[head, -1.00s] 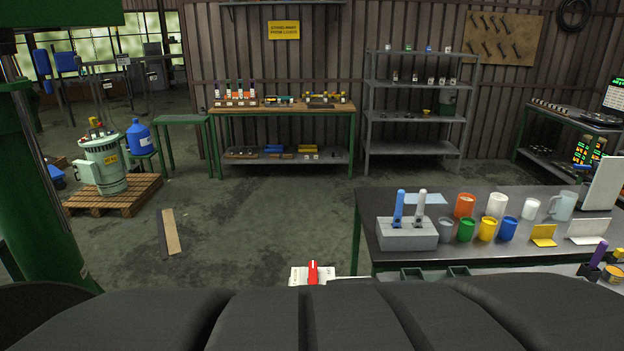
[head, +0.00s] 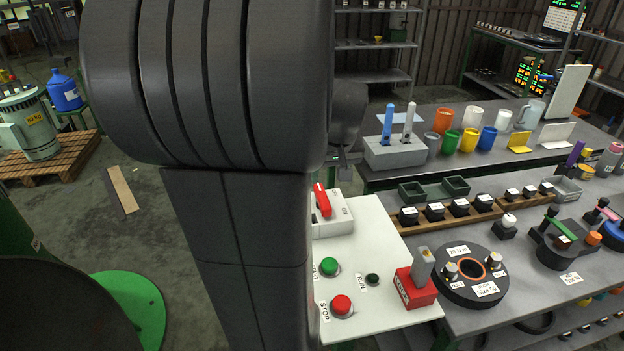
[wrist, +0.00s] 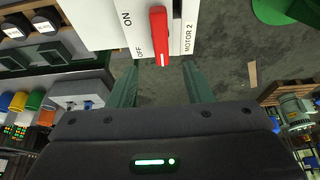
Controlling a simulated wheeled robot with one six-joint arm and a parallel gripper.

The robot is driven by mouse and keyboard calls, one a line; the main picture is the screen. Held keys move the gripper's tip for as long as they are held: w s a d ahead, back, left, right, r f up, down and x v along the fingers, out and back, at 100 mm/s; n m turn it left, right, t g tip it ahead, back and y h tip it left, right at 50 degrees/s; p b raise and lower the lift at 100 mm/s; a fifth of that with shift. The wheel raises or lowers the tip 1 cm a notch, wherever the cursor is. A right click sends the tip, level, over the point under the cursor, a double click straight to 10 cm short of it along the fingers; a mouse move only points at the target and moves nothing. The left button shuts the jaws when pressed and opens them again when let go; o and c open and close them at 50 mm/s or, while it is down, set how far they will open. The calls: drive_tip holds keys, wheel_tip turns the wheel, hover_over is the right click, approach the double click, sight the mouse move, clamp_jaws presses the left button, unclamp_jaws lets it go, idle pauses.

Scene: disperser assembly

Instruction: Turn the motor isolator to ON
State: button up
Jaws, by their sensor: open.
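The motor isolator is a white box (head: 336,222) with a red handle (head: 321,199), on the far left part of a white panel. In the wrist view the red handle (wrist: 159,35) is near the top middle, beside ON and OFF lettering and a MOTOR 2 label. Its white-marked tip lies beside the OFF lettering. My gripper (wrist: 160,76) is open and empty; its two green fingers are spread on either side of the handle's line. The handle tip lies near the gap between them; I cannot tell the depth. In the head view my arm hides most of the gripper.
The white panel (head: 385,258) also carries a green button (head: 329,267), a red STOP button (head: 341,305) and a red block (head: 415,288) with a grey lever. The bench to the right is crowded. Floor shows at left, with a pallet (head: 60,163).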

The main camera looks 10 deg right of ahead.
drive_tip(key=x, duration=1)
drive_tip(key=shift+w+f+p, duration=0.15)
drive_tip(key=shift+f+p, duration=0.15)
drive_tip(key=shift+f, duration=0.05)
drive_tip(key=c, duration=1)
